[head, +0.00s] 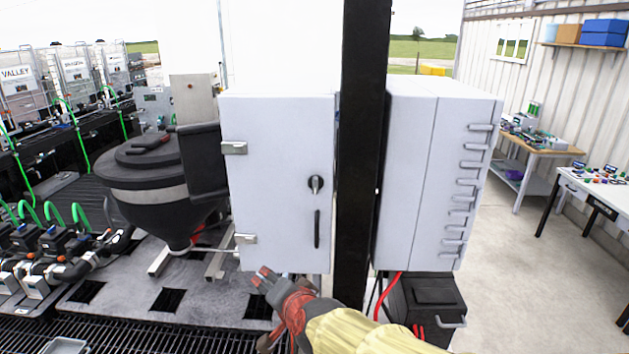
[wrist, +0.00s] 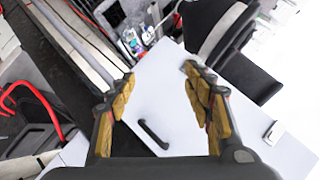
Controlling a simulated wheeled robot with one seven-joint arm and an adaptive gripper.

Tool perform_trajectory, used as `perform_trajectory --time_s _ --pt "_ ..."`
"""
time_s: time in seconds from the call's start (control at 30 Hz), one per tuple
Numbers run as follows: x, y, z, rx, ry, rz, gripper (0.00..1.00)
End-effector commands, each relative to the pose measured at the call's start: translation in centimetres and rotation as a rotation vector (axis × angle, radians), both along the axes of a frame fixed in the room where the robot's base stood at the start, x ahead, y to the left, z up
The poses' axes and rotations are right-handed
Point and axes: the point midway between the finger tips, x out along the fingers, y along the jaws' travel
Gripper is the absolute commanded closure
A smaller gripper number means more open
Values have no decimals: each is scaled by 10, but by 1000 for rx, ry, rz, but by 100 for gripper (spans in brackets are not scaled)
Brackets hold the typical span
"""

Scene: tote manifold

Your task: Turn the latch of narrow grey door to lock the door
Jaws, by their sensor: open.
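The narrow grey door (head: 270,190) is the front of a pale cabinet left of the black post. It looks closed. Its latch (head: 315,184) is a small dark round piece with a lighter, roughly upright lever, near the door's right edge. A black upright handle (head: 317,229) sits below it. My gripper (head: 264,275) is at the door's lower edge, below and left of latch and handle, apart from both. In the wrist view the open, empty fingers (wrist: 159,76) frame the door (wrist: 165,90) and its handle (wrist: 154,134). I cannot make out the latch there.
The black post (head: 362,150) stands right beside the door. Another pale cabinet (head: 406,180) with several side hinges is beyond it. Door hinges (head: 234,148) are on the left, near a black hopper (head: 150,185). A red cable (head: 385,300) hangs below right.

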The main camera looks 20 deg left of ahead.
Motion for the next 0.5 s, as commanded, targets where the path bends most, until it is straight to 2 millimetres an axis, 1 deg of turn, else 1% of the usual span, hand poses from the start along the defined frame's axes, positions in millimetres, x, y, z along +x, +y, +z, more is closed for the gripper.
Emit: perform_trajectory --time_s 0.03,0.07,0.1,0.17,0.2,0.3,0.33,0.4,0.5 --pt "18 14 18 92 -17 -81 48" --pt "31 17 28 153 -30 -136 48" --pt "48 17 43 235 -51 -213 48" --pt "73 8 65 356 -85 -329 48" --pt "85 -1 83 435 -110 -397 48" --pt "105 -24 122 604 -165 -530 48" --pt "108 -30 130 642 -177 -558 48" --pt "113 -43 141 709 -198 -610 48" --pt "116 -52 151 769 -216 -642 48"
